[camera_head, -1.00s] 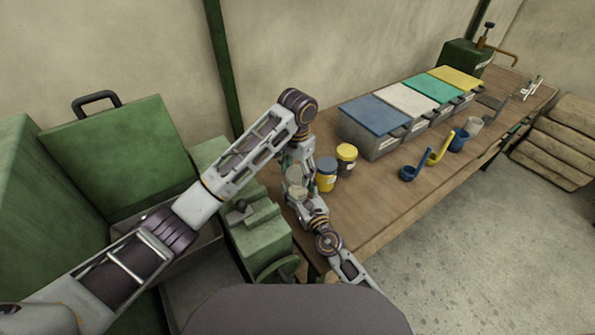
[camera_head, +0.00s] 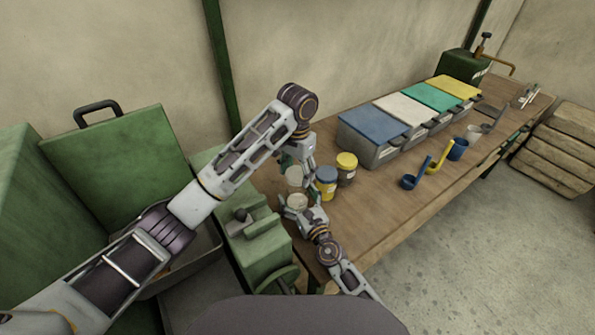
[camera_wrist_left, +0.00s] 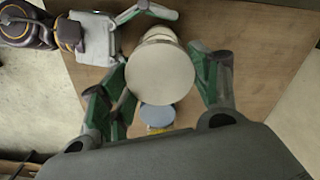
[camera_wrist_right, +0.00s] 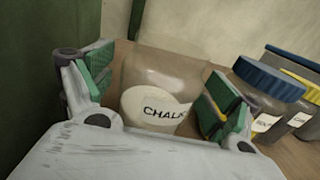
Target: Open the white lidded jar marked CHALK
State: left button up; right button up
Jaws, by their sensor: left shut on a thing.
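A blue-lidded jar (camera_head: 326,174) and a yellow-lidded jar (camera_head: 346,163) stand close to the right. Several lidded bins (camera_head: 375,115), scoops (camera_head: 415,180) and a blue cup (camera_head: 459,147) are further along. Green machinery (camera_head: 255,235) stands at the left.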

jog(key=shift+s+d, duration=0.1)
dwell(0.3)
jog(key=shift+v, duration=5.95)
